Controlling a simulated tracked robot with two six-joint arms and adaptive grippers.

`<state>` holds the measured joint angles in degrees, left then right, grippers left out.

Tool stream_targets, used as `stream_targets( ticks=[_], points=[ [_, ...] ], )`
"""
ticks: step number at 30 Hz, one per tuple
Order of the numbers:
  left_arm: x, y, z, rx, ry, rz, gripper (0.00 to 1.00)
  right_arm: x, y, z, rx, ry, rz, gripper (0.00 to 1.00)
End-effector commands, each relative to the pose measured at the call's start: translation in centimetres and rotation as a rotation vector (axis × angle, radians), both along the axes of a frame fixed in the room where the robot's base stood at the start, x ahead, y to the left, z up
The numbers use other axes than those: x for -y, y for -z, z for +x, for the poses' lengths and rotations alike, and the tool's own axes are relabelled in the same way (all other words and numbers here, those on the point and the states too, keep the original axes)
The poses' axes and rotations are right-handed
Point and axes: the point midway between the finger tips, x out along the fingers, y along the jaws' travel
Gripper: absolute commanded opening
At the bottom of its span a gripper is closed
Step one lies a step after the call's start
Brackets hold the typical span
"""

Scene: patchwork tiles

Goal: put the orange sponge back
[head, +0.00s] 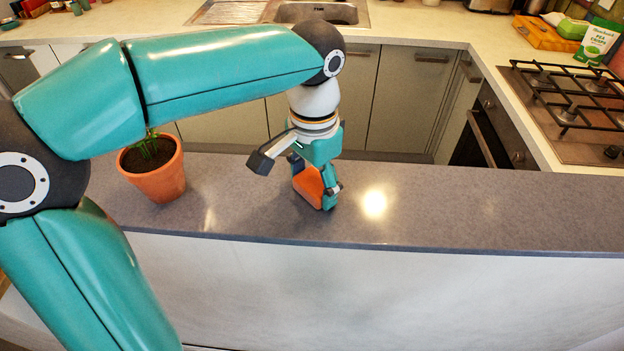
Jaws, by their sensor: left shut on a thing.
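The orange sponge (308,186) is between the fingers of my left gripper (316,192), which is shut on it. The gripper points down at the grey counter. The sponge is at or just above the counter top; I cannot tell whether it touches. Part of the sponge is hidden behind the fingers. My right gripper is not in view.
A terracotta plant pot (157,180) stands on the grey counter (450,215), left of the gripper. The counter to the right is clear. Behind are a sink (318,12), a gas hob (575,105) and a green-and-white packet (597,42).

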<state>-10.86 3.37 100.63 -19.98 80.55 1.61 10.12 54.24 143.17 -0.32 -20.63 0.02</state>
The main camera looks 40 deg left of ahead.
Motion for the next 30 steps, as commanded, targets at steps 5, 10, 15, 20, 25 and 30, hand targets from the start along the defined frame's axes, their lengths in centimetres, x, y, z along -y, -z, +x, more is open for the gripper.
stream_targets(
  ticks=[5, 10, 15, 20, 25, 30],
  points=[
    [0.0, 0.3, 0.0, 0.000, 0.000, 0.000, 0.73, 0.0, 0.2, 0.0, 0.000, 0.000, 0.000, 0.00],
    [0.0, 0.2, 0.0, 0.000, 0.001, 0.000, 0.95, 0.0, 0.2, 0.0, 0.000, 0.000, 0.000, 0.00],
    [0.0, 0.2, 0.0, 0.000, 0.001, 0.000, 0.95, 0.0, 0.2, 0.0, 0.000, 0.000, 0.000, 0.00],
    [0.0, 0.0, 0.0, 0.000, 0.001, 0.000, 0.95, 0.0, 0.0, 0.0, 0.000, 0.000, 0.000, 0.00],
    [0.1, -1.4, 0.1, 0.003, 0.002, 0.000, 0.95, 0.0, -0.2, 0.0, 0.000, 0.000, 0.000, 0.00],
    [0.1, -4.6, 0.2, 0.005, 0.002, 0.000, 0.95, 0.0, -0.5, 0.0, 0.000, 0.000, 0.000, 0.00]
  ],
)
